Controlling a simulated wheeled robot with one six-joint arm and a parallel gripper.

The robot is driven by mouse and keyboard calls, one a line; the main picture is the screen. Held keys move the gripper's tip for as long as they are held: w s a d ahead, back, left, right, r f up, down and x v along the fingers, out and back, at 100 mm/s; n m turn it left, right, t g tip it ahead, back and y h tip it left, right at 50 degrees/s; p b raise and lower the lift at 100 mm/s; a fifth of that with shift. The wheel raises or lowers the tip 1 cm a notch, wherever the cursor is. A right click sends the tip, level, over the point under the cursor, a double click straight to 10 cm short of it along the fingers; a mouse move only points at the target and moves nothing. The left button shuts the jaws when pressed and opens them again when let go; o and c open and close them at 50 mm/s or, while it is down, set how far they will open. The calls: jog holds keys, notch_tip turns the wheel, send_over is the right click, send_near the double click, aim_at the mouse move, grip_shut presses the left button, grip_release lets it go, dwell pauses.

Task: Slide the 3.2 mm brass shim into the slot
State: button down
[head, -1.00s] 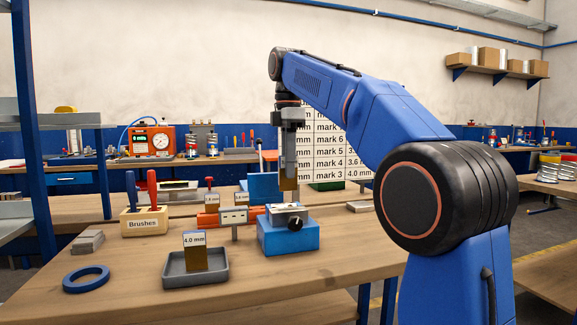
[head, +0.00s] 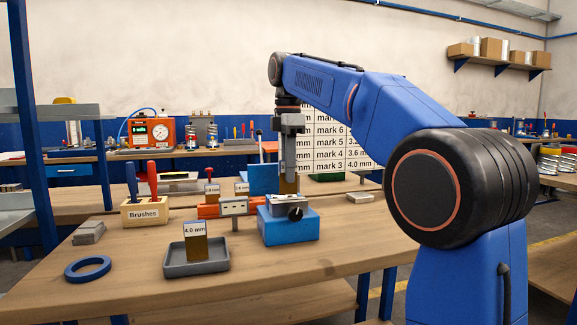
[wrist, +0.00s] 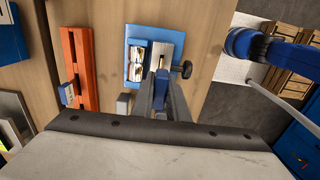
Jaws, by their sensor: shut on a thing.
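My gripper (head: 289,172) is shut on a brass shim (head: 288,186), held upright with its lower edge at the top of the blue block fixture (head: 288,228). I cannot tell whether the edge is inside the slot or just above it. The shim's thickness label is not readable. The fixture has a grey metal top and a dark side knob (head: 296,213). In the wrist view, my gripper's fingers (wrist: 161,88) reach over the fixture (wrist: 134,32), with the knob (wrist: 184,69) on the right; the slot is hidden.
A shim labelled 4.0 mm (head: 195,240) stands in a grey tray (head: 196,268). An orange rack (head: 208,210) stands left of the fixture. A brush holder (head: 145,212), grey blocks (head: 89,232) and a blue ring (head: 87,269) are further left. The front right of the bench is clear.

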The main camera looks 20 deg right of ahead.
aim_at(289, 185)
jog(key=shift+f, duration=2.35)
jog(key=c, duration=1.6)
grip_release()
jog(key=shift+c, duration=0.2)
